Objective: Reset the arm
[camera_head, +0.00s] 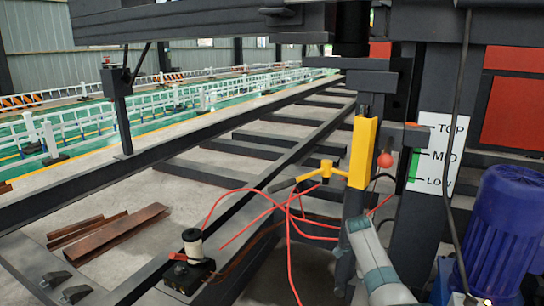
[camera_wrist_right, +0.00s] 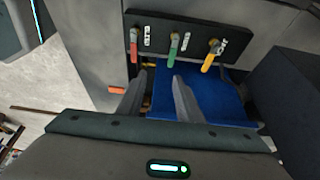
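My right gripper (camera_wrist_right: 158,76) shows in the right wrist view with its two grey fingers apart and nothing between them. Its fingertips point toward a dark panel (camera_wrist_right: 190,24) with a red lever (camera_wrist_right: 133,45), a green lever (camera_wrist_right: 173,48) and a yellow lever (camera_wrist_right: 212,55). The fingertips look just below the panel; I cannot tell the distance. A blue surface (camera_wrist_right: 222,98) lies behind the fingers. An orange-red handle end (camera_wrist_right: 117,90) shows left of the left finger. The right gripper cannot be made out in the head view. My left gripper is in neither view.
In the head view, a post carries a yellow bracket (camera_head: 362,152), a red knob (camera_head: 385,160) and a TOP/MID/LOW sign (camera_head: 436,153). A blue motor (camera_head: 505,230) stands right. Red cables (camera_head: 288,230) hang low centre. Dark rails (camera_head: 180,152) and white fences (camera_head: 75,125) lie left.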

